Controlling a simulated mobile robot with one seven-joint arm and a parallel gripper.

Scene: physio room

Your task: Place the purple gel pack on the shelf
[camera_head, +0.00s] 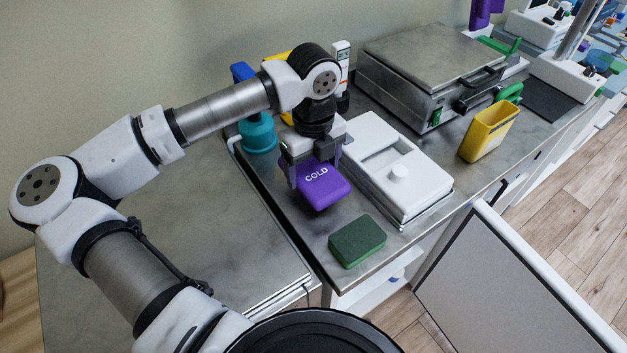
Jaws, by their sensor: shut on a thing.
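The purple gel pack (325,188), marked COLD, is in the middle of the view. My gripper (315,165) points down and is shut on its upper part. The pack is over the metal worktop, left of a white lidded box. I cannot tell whether the pack touches the worktop or hangs just above it. A shelf is not clearly shown; a white surface (372,295) lies below the worktop's front edge, partly hidden, and I cannot tell if it is the shelf.
A green block (357,241) lies in front of the pack. The white lidded box (400,172) is close on the right. A teal bottle (258,134) stands behind left. A metal case (432,75) and yellow container (489,131) are farther right. An open white door (510,290) juts out in front.

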